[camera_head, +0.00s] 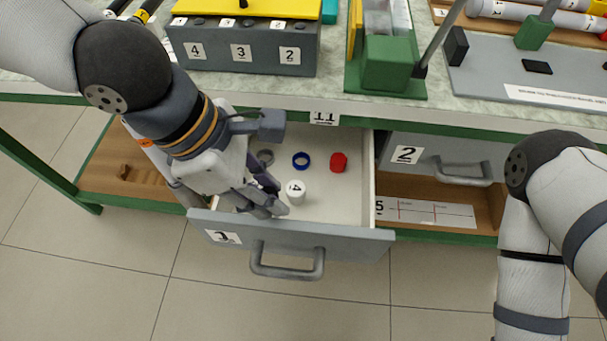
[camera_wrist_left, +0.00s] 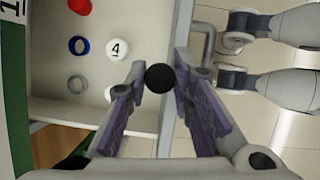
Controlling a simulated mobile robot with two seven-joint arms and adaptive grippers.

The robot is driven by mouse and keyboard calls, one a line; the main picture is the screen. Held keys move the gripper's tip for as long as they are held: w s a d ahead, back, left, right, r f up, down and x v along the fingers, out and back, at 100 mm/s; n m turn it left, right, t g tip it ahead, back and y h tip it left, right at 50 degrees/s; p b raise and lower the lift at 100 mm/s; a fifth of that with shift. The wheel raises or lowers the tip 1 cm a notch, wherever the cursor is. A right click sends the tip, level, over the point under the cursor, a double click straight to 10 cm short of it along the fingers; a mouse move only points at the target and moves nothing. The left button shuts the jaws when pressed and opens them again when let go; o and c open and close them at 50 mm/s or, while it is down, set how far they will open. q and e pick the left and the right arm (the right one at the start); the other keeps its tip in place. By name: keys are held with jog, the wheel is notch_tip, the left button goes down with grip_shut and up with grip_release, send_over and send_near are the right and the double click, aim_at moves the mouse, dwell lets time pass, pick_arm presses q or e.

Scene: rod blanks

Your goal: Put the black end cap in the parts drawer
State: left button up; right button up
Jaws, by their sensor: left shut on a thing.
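The black end cap (camera_wrist_left: 160,77) shows in the left wrist view as a dark round end between my left fingertips. My left gripper (camera_wrist_left: 160,82) is shut on it. In the head view my left gripper (camera_head: 275,208) is low at the front left of the open parts drawer (camera_head: 340,240), and the cap is hidden there. In the wrist view the cap appears close to the drawer's front edge; its height over it is hard to tell. The drawer holds a white cap marked 4 (camera_head: 296,191), a blue ring (camera_head: 301,160), a red cap (camera_head: 338,162) and a grey ring (camera_head: 265,157).
A second drawer marked 2 (camera_head: 440,155) is at the right, above an open shelf (camera_head: 480,220). The workbench above carries a grey numbered block (camera_head: 242,52), a green fixture (camera_head: 387,65) and a grey board (camera_head: 540,75).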

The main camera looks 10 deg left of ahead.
pick_arm(q)
jog(key=shift+s+d+f+n, duration=0.1)
jog(key=shift+s+d+n, duration=0.05)
jog(key=shift+s+n, duration=0.25)
jog(key=w+d+f+b, duration=0.2)
jog(key=w+d+f, duration=0.2)
jog(key=w+d, duration=0.15)
jog(key=b, duration=0.1)
send_near(336, 190)
jog(key=shift+s+d+f, duration=0.25)
jog(key=shift+d+f, duration=0.55)
jog(key=shift+d, duration=0.2)
jog(key=shift+w+d+f, duration=0.15)
jog(key=shift+w+f, duration=0.05)
jog(key=shift+f, duration=0.1)
notch_tip(336, 190, down, 3)
jog(key=shift+w+f+b, duration=0.1)
jog(key=shift+f+b, duration=0.05)
jog(key=shift+b, duration=0.45)
pick_arm(e)
jog(key=shift+g, duration=0.4)
jog(key=x, duration=0.4)
jog(key=shift+f, duration=0.2)
pick_arm(q)
jog(key=o, duration=0.7)
